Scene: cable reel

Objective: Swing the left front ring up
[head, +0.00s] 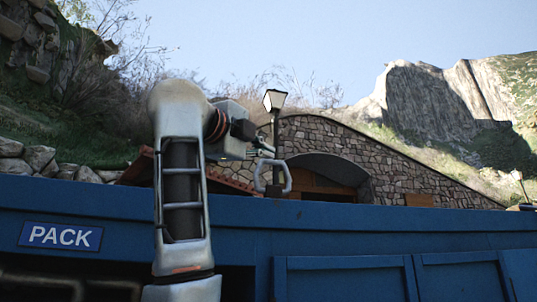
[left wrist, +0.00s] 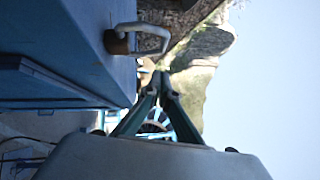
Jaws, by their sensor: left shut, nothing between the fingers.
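The left front ring (head: 288,178) is a light grey metal loop standing up above the top edge of the blue container (head: 330,222). It also shows in the left wrist view (left wrist: 145,27), joined to the blue body by a brownish mount. My left gripper (head: 265,149) is just above the ring in the head view. In the left wrist view its fingertips (left wrist: 160,80) are together and empty, and the ring is off to their side with a visible gap. My right gripper is not in view.
The blue container's wall, with a PACK sign (head: 60,236), fills the lower head view. A lamp post (head: 273,101) and a stone building (head: 330,135) stand behind. Open air surrounds the left gripper above the container.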

